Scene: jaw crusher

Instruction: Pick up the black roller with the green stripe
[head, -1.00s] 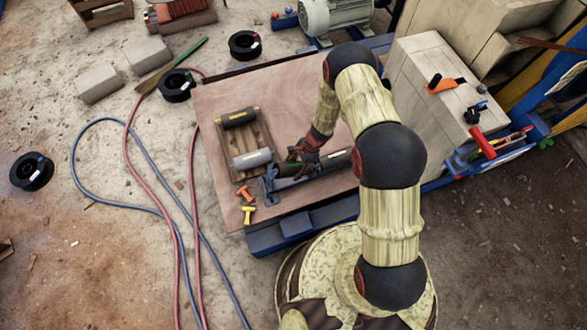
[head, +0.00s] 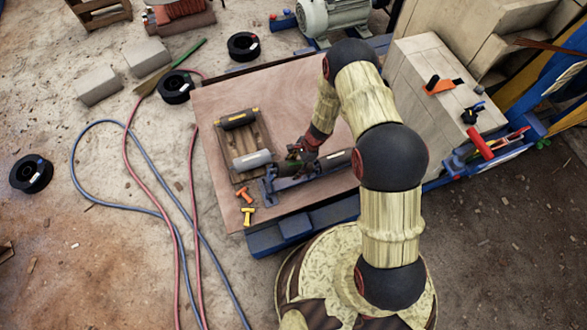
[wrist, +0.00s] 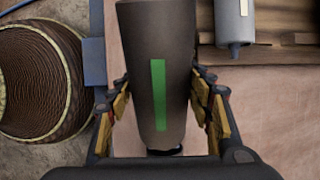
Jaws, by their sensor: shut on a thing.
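The black roller with the green stripe (wrist: 157,95) fills the middle of the wrist view, its green stripe facing the camera. My gripper (wrist: 160,100) has a finger on each side of it and is shut on it. In the head view my gripper (head: 301,154) is over the front part of the board, and the roller (head: 336,161) shows partly to its right. The roller lies at or just above a blue bracket (head: 269,190); I cannot tell whether they touch.
A wooden tray (head: 262,137) on the board holds a black roller with a yellow band (head: 238,118) and a grey roller (head: 253,159). Orange (head: 244,194) and yellow (head: 248,215) pieces lie near the front left corner. A pale block (head: 428,75) stands to the right.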

